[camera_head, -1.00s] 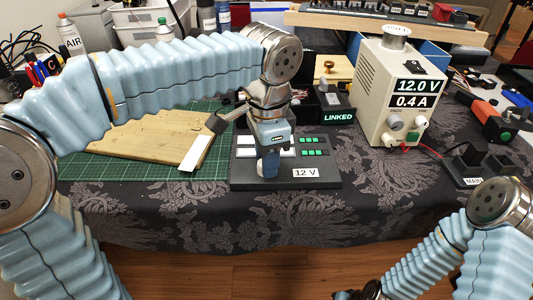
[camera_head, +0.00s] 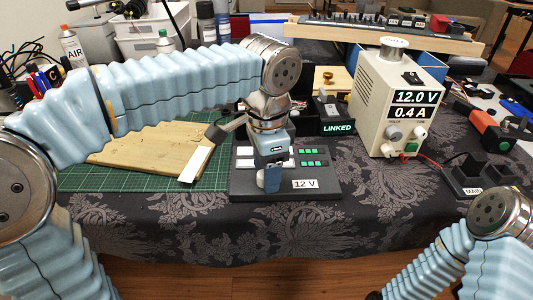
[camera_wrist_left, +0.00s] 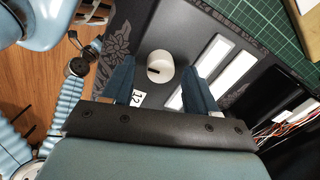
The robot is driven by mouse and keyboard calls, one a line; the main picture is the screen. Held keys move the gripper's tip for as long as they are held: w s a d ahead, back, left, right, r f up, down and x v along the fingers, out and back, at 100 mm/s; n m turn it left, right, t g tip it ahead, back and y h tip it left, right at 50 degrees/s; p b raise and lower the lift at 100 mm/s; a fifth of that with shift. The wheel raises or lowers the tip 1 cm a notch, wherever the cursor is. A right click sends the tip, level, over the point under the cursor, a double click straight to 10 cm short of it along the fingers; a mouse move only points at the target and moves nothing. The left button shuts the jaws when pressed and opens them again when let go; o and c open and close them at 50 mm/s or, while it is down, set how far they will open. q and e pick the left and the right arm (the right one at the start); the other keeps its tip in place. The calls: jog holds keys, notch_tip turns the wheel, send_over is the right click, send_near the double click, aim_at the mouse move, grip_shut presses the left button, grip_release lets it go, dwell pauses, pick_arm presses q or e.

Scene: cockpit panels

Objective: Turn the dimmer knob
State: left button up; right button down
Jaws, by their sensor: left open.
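The white dimmer knob (camera_wrist_left: 160,67), round with a dark slot across its face, sits on the dark panel (camera_wrist_left: 150,30) in the left wrist view. My left gripper (camera_wrist_left: 160,75) is open, with one dark blue finger on each side of the knob; I cannot tell whether either finger touches it. In the head view my left gripper (camera_head: 270,180) points down over the front of the panel (camera_head: 325,196), left of its 12 V label (camera_head: 305,184), and hides the knob. My right arm (camera_head: 440,260) is low at the right, its gripper not clearly shown.
A wooden board (camera_head: 140,150) lies on the green cutting mat (camera_head: 75,180) left of the panel. A LINKED display (camera_head: 338,128) stands behind it. A power supply (camera_head: 395,75) reading 12.0 V and 0.4 A stands right. The tablecloth (camera_head: 370,215) between is clear.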

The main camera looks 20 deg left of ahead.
pick_arm(q)
notch_tip(320, 180, up, 14)
jog(key=p, duration=0.1)
jog(key=shift+s+d+f, duration=0.15)
jog(key=shift+s+f, duration=0.1)
